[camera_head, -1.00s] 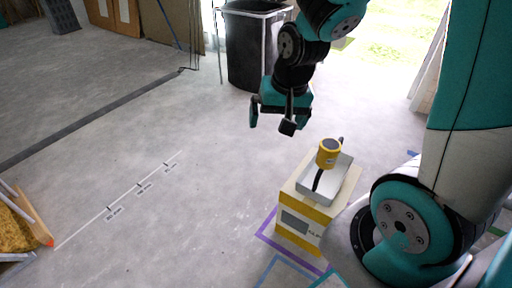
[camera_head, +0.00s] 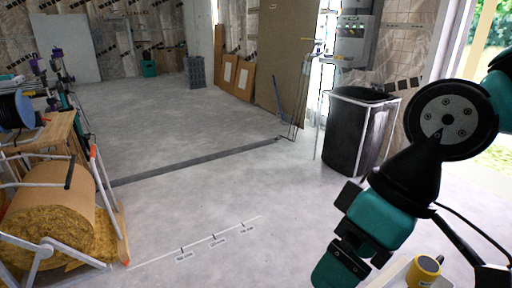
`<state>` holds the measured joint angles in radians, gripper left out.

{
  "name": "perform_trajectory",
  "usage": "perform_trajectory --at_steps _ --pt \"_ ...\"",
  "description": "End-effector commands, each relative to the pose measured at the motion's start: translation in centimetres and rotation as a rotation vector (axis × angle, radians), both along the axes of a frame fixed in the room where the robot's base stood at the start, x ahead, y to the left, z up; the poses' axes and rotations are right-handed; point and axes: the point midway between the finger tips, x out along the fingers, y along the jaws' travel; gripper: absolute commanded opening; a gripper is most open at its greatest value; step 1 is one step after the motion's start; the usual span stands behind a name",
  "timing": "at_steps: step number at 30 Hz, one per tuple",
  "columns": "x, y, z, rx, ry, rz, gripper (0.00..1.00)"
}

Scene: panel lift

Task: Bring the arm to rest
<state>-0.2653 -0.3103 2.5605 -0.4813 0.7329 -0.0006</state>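My arm comes in from the right edge, and my gripper (camera_head: 343,235) hangs in the lower right with its black and teal end toward the lower left. I see nothing held in it. From this angle I cannot tell how far apart its fingers are. The yellow cylindrical object (camera_head: 423,272) with a dark top sits low in the picture, right of my gripper and apart from it. Part of a pale tray (camera_head: 392,274) shows beside it, cut off by the bottom edge.
A black bin (camera_head: 355,135) in a metal frame stands behind my arm. At left are a cart with a large yellowish roll (camera_head: 60,200) and a wooden bench (camera_head: 45,135). The middle floor is clear, with a white marked line (camera_head: 195,243) and a dark strip (camera_head: 200,162).

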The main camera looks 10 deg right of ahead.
Motion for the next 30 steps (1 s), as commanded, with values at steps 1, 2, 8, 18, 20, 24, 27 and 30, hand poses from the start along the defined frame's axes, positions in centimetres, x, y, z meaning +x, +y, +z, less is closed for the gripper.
perform_trajectory --at_steps 1,2,8,18,20,24,27,30 --pt "0.0 0.0 3.1 0.001 -0.001 0.0 0.99" --pt "0.0 0.0 4.1 0.001 0.0 -0.001 0.99" --pt "0.0 0.0 11.8 0.0 -0.001 -0.001 0.99" --pt "0.0 0.0 20.3 0.0 -0.001 -0.001 0.99" --pt "0.0 0.0 20.3 0.0 -0.001 -0.001 0.99" --pt "0.0 0.0 19.9 0.001 0.0 -0.002 0.99" --pt "0.0 0.0 19.8 0.0 0.001 -0.002 0.99" --pt "0.0 0.0 19.9 0.001 0.0 -0.002 0.99"
